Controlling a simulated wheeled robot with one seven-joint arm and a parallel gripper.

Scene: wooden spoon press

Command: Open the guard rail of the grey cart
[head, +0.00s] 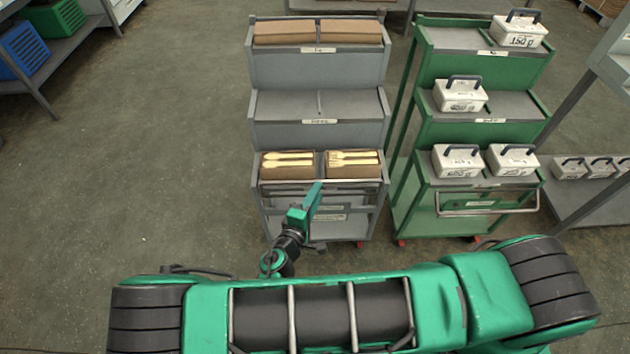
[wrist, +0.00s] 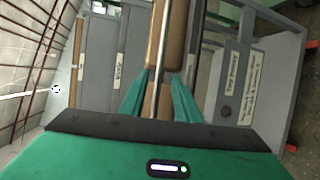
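The grey cart (head: 320,105) stands upright ahead of me with three stepped shelves. Its guard rail (head: 345,180) is a thin light metal bar across the front of the lowest shelf, before two brown boxes of wooden cutlery (head: 287,171). My gripper (head: 316,186) reaches the rail near its middle. In the wrist view the rail (wrist: 162,40) runs upright in the picture between the two green fingers of my gripper (wrist: 159,76). The fingers are apart, with gaps visible beside the bar. Whether either finger touches it, I cannot tell.
A green cart (head: 480,130) with white boxes stands close on the right; its rail (head: 487,212) hangs low at the front. Shelving with blue and green crates (head: 55,18) is at the far left. The floor (head: 150,150) left of the grey cart is clear.

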